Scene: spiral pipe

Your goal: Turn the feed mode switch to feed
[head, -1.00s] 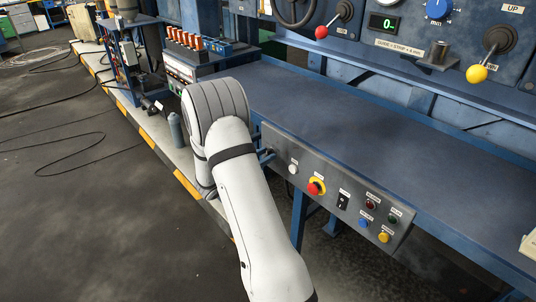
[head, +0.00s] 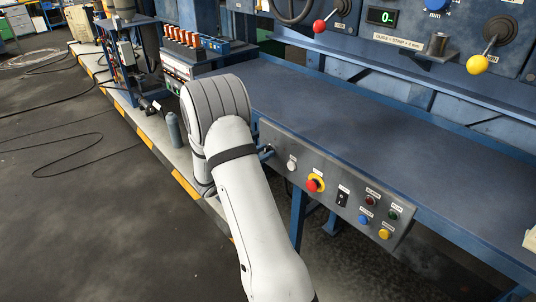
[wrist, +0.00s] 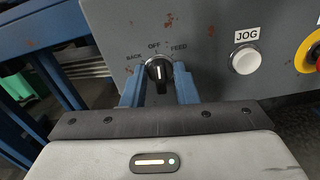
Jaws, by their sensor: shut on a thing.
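The feed mode switch (wrist: 158,71) is a black rotary knob with a white mark, on the grey panel in the wrist view. The labels BACK, OFF and FEED sit around it, with FEED at upper right. Its white mark stands about upright, towards OFF. My gripper (wrist: 158,84) is shut on the knob, with one blue finger on each side. In the head view my gripper (head: 267,153) shows only in part at the panel's left end; my white arm hides the knob there.
On the same panel, a white JOG button (wrist: 245,60) is right of the switch. The blue bench top (head: 370,130) above the panel is bare.

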